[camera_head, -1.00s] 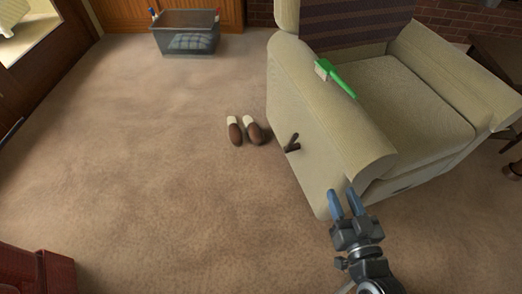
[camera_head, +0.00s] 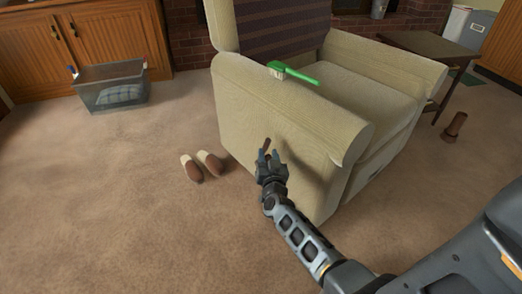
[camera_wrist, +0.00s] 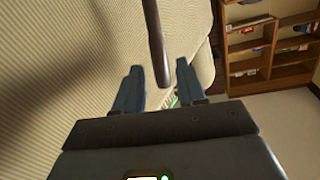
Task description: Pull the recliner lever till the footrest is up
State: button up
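The cream recliner (camera_head: 240,120) stands with its side towards me. Its front is flat and the footrest is folded down. The dark brown lever (camera_head: 266,144) sticks out of its side. My gripper (camera_head: 269,160) is right at the lever. In the wrist view the lever (camera_wrist: 157,45) runs down between the two blue-grey fingers of my gripper (camera_wrist: 158,72), with gaps visible on both sides. The fingers are apart. The lever's base is partly hidden behind my gripper in the head view.
A green-handled brush (camera_head: 292,73) lies on the near armrest. Brown and white slippers (camera_head: 201,165) lie on the carpet left of the lever. A grey bin (camera_head: 110,88) stands by the cabinets. A dark side table (camera_head: 425,45) stands beyond the recliner.

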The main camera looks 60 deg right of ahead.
aim_at(266, 149)
jog(key=shift+b+x, duration=0.8)
jog(key=shift+x, duration=1.85)
jog(key=shift+c, duration=0.4)
grip_shut()
